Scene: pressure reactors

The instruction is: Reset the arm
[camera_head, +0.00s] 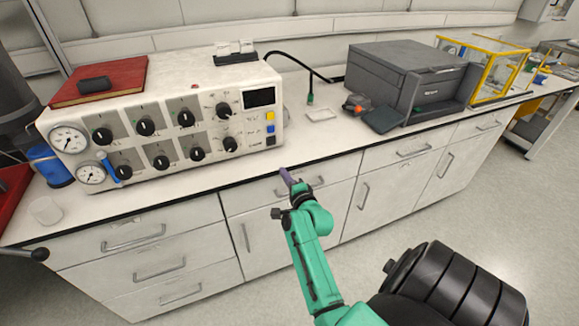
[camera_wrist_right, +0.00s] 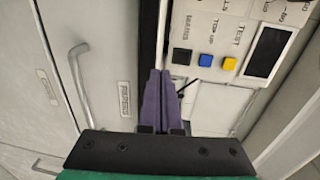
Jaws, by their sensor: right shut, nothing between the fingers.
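My right arm, green with dark joints, reaches up from the bottom of the head view. My right gripper (camera_head: 285,174) has purple fingers and is at the front edge of the bench, in front of the reactor control panel's right end. In the right wrist view the two purple fingers of the gripper (camera_wrist_right: 160,75) lie together, shut with nothing between them. The control panel (camera_head: 190,117), a white box with knobs, gauges and a small screen, is apart from the gripper. My left gripper is not in view.
A bench (camera_head: 310,143) runs across the view with drawers below. A dark printer (camera_head: 405,80) and a yellow-framed clear box (camera_head: 490,65) stand at right. A red book (camera_head: 125,75) lies on the panel. Blue and yellow buttons (camera_wrist_right: 204,60) show near the fingers.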

